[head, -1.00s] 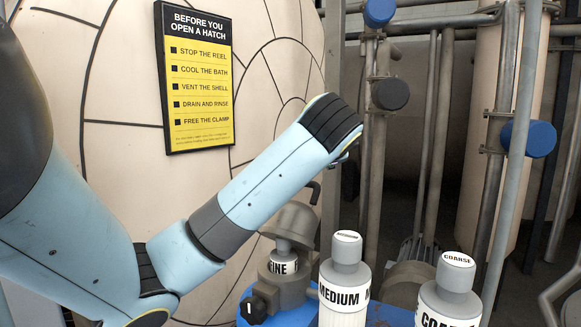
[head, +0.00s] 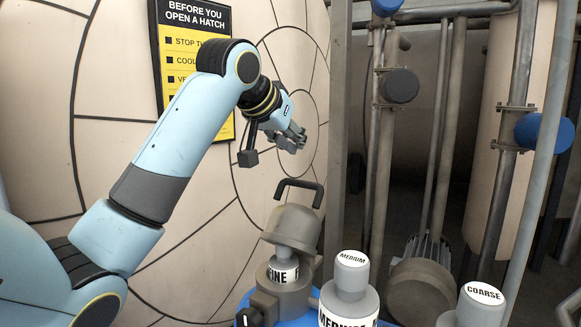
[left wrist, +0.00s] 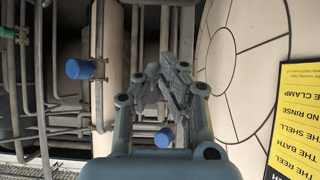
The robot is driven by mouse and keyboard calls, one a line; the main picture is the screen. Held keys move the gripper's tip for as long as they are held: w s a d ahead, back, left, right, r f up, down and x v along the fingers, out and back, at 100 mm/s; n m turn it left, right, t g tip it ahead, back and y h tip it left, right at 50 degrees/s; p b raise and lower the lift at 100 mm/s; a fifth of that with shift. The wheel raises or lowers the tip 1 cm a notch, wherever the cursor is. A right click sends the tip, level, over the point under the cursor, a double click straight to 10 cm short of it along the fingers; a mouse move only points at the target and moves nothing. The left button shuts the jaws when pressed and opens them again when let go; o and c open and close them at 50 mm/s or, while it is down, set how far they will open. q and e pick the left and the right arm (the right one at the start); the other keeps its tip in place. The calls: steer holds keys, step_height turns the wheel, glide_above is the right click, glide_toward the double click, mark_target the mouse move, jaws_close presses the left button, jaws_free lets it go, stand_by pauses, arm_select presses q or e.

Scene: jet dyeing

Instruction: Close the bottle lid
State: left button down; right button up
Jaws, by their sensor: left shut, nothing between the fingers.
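The FINE bottle (head: 283,276) stands at lower middle in the head view. A grey-brown domed lid (head: 292,228) with a black bar handle (head: 300,186) sits over its neck, looking slightly tilted; I cannot tell whether it is fully seated. My left gripper (head: 296,138) is shut and empty, above the lid and apart from it, in front of the pale round wall. In the left wrist view its fingers (left wrist: 178,92) meet, with no bottle in sight. The MEDIUM bottle (head: 349,295) and COARSE bottle (head: 475,308) have grey labelled tops. My right gripper is not in view.
Vertical pipes (head: 440,130) with blue and dark round knobs stand behind and right of the bottles. A black and yellow sign (head: 212,18) hangs on the pale round wall, partly behind my left arm. A blue surface (head: 305,320) shows under the FINE bottle.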

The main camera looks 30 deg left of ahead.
arm_select(q)
steer(key=x, duration=0.3)
steer(key=shift+s+p, duration=0.1)
steer(key=shift+p, duration=0.3)
steer(key=p+x, duration=0.2)
steer(key=x, duration=0.5)
steer(key=s, duration=0.1)
steer(key=s+p, duration=0.1)
steer(key=s, duration=0.2)
steer(key=shift+s+f, duration=0.2)
steer(key=shift+f, duration=0.1)
steer(key=shift+d+f, duration=0.1)
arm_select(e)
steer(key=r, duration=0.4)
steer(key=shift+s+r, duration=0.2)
arm_select(q)
steer(key=shift+w, duration=0.1)
steer(key=shift+f, duration=0.1)
